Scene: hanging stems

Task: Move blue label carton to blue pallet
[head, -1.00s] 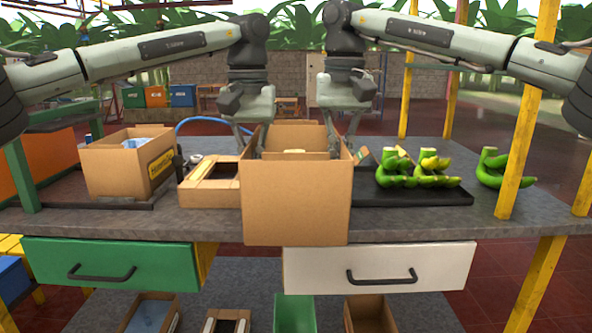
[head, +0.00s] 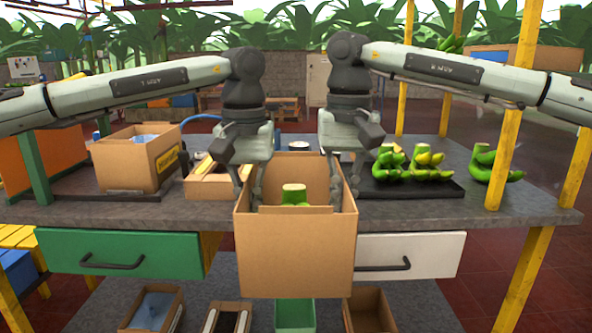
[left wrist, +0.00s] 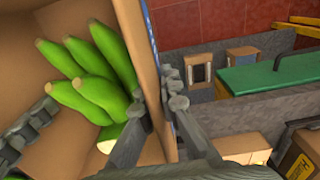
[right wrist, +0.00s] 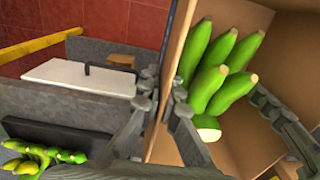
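The open cardboard carton (head: 295,252) is held up in front of the workbench by both arms. Green bananas (head: 294,194) stand inside it; they also show in the left wrist view (left wrist: 92,85) and the right wrist view (right wrist: 222,72). My left gripper (head: 247,195) straddles the carton's left wall, one finger inside and one outside. My right gripper (head: 347,195) straddles the right wall the same way. Both look closed on the walls.
Another carton (head: 137,160) with a yellow label and blue liner stands left on the workbench (head: 400,213). A black tray (head: 415,190) with green bananas lies to the right, by a yellow post (head: 508,135). Green (head: 120,252) and white (head: 440,252) drawers are below, with several boxes underneath.

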